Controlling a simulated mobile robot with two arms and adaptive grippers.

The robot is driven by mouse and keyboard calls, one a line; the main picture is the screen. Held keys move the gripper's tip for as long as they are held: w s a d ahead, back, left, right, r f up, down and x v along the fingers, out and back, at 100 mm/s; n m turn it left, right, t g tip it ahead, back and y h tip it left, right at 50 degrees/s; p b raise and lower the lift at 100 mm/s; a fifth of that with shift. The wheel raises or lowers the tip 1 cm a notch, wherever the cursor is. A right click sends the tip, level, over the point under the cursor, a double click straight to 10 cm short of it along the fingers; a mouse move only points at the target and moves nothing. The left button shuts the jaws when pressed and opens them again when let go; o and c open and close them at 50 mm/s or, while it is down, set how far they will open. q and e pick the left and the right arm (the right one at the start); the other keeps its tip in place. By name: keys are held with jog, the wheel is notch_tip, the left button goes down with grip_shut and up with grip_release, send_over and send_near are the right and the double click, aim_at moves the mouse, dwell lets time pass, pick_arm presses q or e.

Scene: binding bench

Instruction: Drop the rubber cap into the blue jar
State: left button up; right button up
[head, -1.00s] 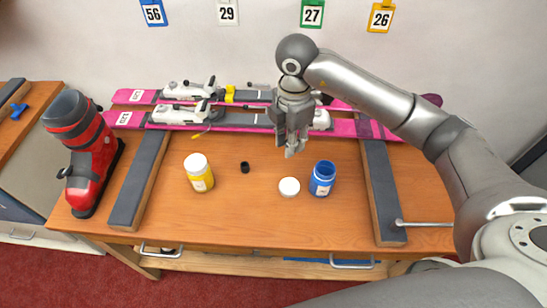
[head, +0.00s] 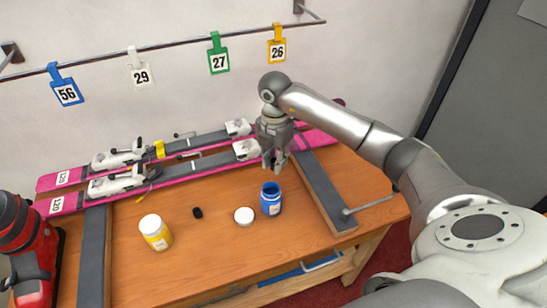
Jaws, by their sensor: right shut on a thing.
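The blue jar (head: 270,200) stands upright and open on the wooden bench, with a dark mouth. A white lid (head: 244,216) lies flat just left of it. A small black cap-like piece (head: 197,213) lies on the bench further left; I cannot tell if it is the rubber cap. My right gripper (head: 275,168) points down just above and behind the jar's mouth. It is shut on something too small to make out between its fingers. My left gripper is not in view.
A yellow jar (head: 155,232) with a white lid stands at left. Pink skis (head: 210,170) with bindings lie along the back. A red ski boot (head: 30,255) is at far left. Dark padded rails (head: 325,190) flank the work area. Bare bench lies in front of the jars.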

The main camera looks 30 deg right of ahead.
notch_tip(320, 180, down, 2)
jog(key=shift+a+f+b, duration=0.1)
jog(key=shift+f+b, duration=0.05)
jog(key=shift+b, duration=0.4)
jog(key=shift+f, duration=0.25)
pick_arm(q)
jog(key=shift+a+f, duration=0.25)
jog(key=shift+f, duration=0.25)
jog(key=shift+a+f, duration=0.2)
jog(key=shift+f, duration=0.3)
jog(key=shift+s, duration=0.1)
pick_arm(e)
jog(key=o, duration=0.9)
jog(key=shift+c, duration=0.2)
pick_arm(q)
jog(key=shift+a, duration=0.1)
pick_arm(e)
notch_tip(320, 180, up, 12)
